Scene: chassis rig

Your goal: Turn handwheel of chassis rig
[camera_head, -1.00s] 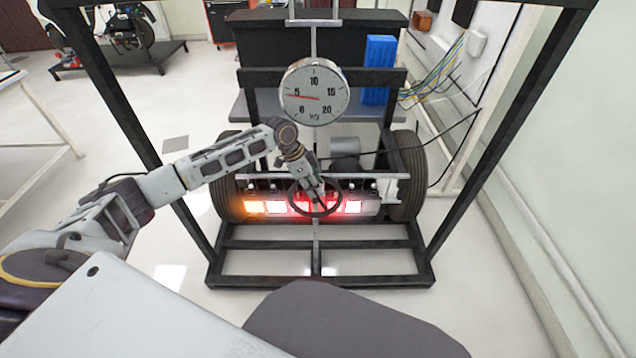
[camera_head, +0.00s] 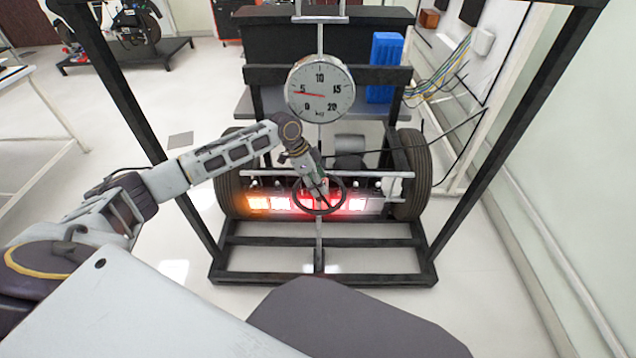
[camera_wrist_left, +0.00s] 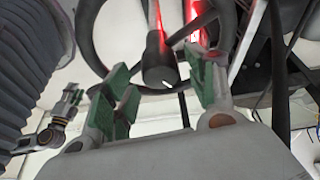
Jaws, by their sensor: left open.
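The black handwheel (camera_head: 340,207) is mounted low at the front of the chassis rig (camera_head: 322,279), before a row of lit red and orange lamps. My left gripper (camera_head: 320,203) is over the wheel in the head view and partly covers it. In the left wrist view the gripper (camera_wrist_left: 165,95) is open, its green-padded fingers apart. A dark round-ended post (camera_wrist_left: 158,75) shows between and beyond the fingers, with the wheel's rim (camera_wrist_left: 84,32) curving behind. I cannot tell whether the fingers touch the wheel.
A round dial (camera_head: 320,89) hangs above the wheel, its red needle near 5. Black frame posts (camera_head: 511,145) slope up on both sides of the rig. Tyres (camera_head: 411,174) flank the lamps. Open floor lies to the left.

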